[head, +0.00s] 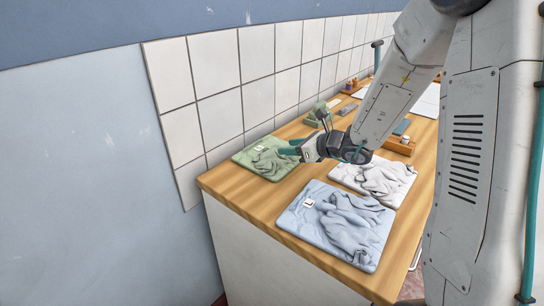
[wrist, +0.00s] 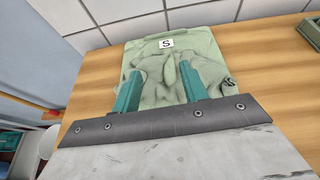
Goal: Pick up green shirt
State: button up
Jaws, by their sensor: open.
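The green shirt (head: 262,160) lies crumpled on a flat green square at the far left end of the wooden table, with a small white tag. In the wrist view the green shirt (wrist: 175,62) lies straight ahead, its tag marked "S" near the back edge. My gripper (head: 287,151) reaches over the right side of the green shirt. Its two teal fingers (wrist: 157,82) are apart, with green cloth showing between and beyond them. Whether the fingertips touch the cloth is unclear.
A blue shirt (head: 336,222) lies at the table's front and a white shirt (head: 378,178) to its right. A green box (head: 318,117) and a wooden holder (head: 400,145) stand further back. A tiled wall (head: 218,117) borders the table's left side. Bare wood (head: 240,194) shows at the near left.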

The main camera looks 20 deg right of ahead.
aim_at(273, 149)
jog(key=shift+w+d+f, duration=0.1)
jog(key=shift+w+f, duration=0.2)
jog(key=shift+w, duration=0.05)
jog(key=x, duration=0.7)
jog(key=shift+w+d+f, duration=0.2)
jog(key=shift+f, duration=0.15)
grip_shut()
